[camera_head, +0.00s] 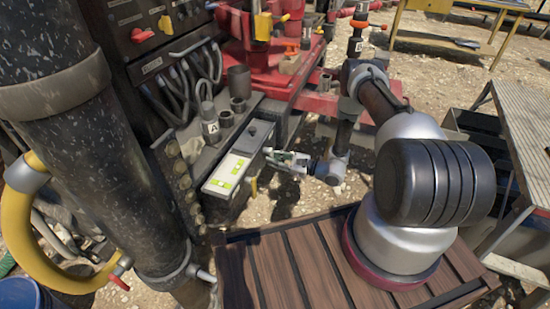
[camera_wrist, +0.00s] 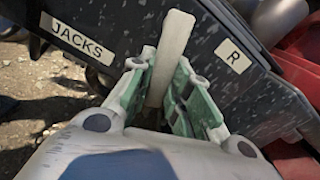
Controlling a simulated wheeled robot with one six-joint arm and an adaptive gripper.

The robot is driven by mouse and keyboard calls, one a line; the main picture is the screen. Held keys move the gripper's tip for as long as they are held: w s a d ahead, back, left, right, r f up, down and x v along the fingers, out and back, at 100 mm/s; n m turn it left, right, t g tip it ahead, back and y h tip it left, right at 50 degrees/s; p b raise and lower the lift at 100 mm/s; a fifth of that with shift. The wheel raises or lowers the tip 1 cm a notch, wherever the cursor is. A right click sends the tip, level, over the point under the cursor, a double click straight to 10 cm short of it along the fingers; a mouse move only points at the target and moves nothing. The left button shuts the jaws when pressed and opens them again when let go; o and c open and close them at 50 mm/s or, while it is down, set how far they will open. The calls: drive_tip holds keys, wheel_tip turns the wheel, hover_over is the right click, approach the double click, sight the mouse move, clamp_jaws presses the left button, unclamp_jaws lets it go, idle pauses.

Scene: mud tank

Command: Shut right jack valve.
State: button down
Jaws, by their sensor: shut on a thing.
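The right jack valve lever (camera_wrist: 175,42) is a pale flat handle on a dark speckled panel in the wrist view. A white label "JACKS" (camera_wrist: 76,37) is left of it and a label "R" (camera_wrist: 234,56) is right of it. My gripper (camera_wrist: 162,92) has its green-padded fingers shut around the lever, which stands up between them, tilted slightly right. In the head view my gripper (camera_head: 273,156) is at the right side of the box with the yellow-green labels. The lever's lower end is hidden between the fingers.
The box (camera_head: 246,142) with labels stands close to my gripper's left. Dark control panel and hoses (camera_head: 190,82) rise behind it. Red machinery (camera_head: 270,55) is at the back. Gravel ground (camera_head: 450,75) is open at the upper right.

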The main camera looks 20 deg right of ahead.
drive_tip(key=shift+s+a+f+m, duration=0.1)
drive_tip(key=shift+s+a+m, duration=0.2)
drive_tip(key=shift+m, duration=0.6)
drive_tip(key=shift+s+a+f+m, duration=0.15)
drive_tip(key=shift+s+m, duration=0.25)
drive_tip(key=shift+m, duration=0.5)
drive_tip(key=shift+r, duration=0.1)
drive_tip(key=c, duration=1.3)
unclamp_jaws()
drive_tip(key=v, duration=1.2)
